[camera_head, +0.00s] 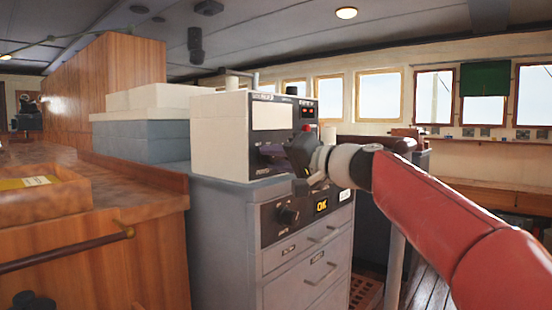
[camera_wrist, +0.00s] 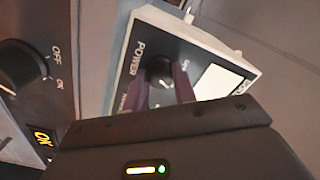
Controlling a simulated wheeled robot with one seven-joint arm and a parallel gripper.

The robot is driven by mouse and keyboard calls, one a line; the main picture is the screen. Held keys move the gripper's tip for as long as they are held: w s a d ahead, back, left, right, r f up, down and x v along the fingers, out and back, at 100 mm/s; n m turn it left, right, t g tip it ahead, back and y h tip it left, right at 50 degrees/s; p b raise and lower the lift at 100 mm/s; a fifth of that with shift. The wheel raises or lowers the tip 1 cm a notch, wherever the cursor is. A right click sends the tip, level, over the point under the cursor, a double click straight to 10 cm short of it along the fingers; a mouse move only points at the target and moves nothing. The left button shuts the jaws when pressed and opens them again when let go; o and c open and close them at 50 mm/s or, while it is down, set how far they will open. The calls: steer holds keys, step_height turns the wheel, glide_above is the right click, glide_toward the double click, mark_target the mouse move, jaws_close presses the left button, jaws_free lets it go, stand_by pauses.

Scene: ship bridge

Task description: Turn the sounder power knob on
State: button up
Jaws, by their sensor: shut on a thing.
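The sounder (camera_head: 218,138) is a cream box with a dark front panel, standing on a grey cabinet. Its power knob (camera_wrist: 159,70) is small, round and dark, beside the POWER lettering in the wrist view. My gripper (camera_wrist: 161,92) has its two purple fingers closed on either side of this knob. The fingers hide part of the knob, and its exact setting is hard to read. In the head view my gripper (camera_head: 293,157) is at the lower part of the sounder's front and covers some of it.
A larger black knob (camera_wrist: 22,68) marked OFF and ON sits on the cabinet's panel below; it also shows in the head view (camera_head: 287,215). Grey drawers (camera_head: 305,270) are under it. A wooden counter (camera_head: 130,195) stands at the left. Windows line the back.

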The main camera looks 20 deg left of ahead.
steer(key=shift+m, duration=0.7)
steer(key=o, duration=1)
steer(key=b+v, duration=0.2)
steer(key=v, duration=0.5)
steer(key=shift+d, duration=0.4)
steer(key=shift+s, duration=0.1)
